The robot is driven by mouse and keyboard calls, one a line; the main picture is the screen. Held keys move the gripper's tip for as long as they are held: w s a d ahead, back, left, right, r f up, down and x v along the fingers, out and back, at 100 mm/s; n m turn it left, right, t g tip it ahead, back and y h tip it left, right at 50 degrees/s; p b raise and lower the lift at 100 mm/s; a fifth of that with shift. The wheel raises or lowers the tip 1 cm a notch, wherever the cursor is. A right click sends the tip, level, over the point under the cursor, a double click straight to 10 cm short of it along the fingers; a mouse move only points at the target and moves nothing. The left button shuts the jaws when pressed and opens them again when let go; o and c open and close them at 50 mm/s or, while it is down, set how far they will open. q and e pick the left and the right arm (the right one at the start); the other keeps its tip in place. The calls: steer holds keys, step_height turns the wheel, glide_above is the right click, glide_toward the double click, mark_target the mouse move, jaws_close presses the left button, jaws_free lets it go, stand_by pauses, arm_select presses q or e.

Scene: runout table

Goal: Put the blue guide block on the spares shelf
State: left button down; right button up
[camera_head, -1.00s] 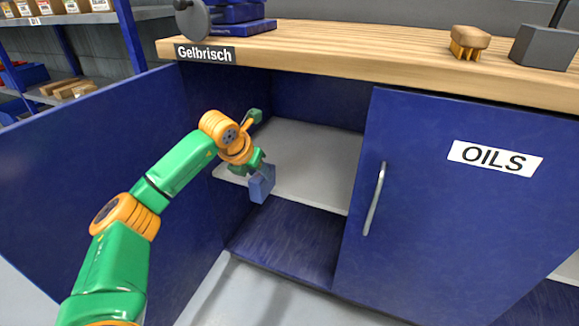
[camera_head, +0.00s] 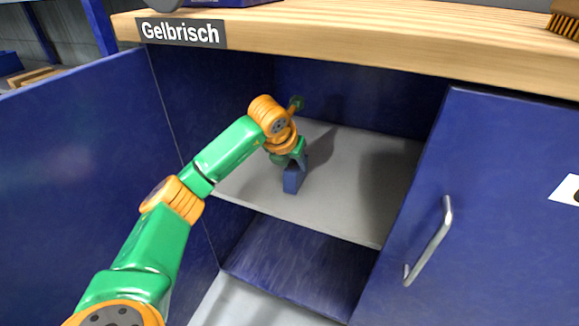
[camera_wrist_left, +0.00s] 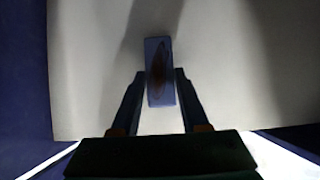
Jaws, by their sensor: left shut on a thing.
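The blue guide block (camera_head: 293,178) is in my left gripper (camera_head: 299,162), inside the open cabinet, over the grey shelf (camera_head: 345,205). In the left wrist view the block (camera_wrist_left: 159,70) sits between the two fingers of the gripper (camera_wrist_left: 160,88), which are shut on it; a dark reddish-brown patch shows on its face. The pale shelf (camera_wrist_left: 225,90) lies behind it. I cannot tell whether the block touches the shelf or hangs just above it. My right gripper is not in view.
A blue door (camera_head: 80,180) stands open at the left. A closed blue door with a metal handle (camera_head: 430,240) is at the right. The wooden worktop (camera_head: 330,42), labelled Gelbrisch, runs above the opening. The shelf's right part is clear.

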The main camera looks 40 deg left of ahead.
arm_select(q)
steer(key=shift+d, duration=0.1)
steer(key=shift+c, duration=2)
jaws_free()
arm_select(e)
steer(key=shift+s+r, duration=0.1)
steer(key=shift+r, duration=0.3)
arm_select(q)
steer(key=p+v, duration=0.2)
steer(key=v, duration=0.5)
steer(key=shift+r, duration=0.15)
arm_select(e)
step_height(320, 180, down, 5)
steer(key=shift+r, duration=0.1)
arm_select(q)
steer(key=shift+s+d, duration=0.1)
steer(key=shift+s, duration=0.05)
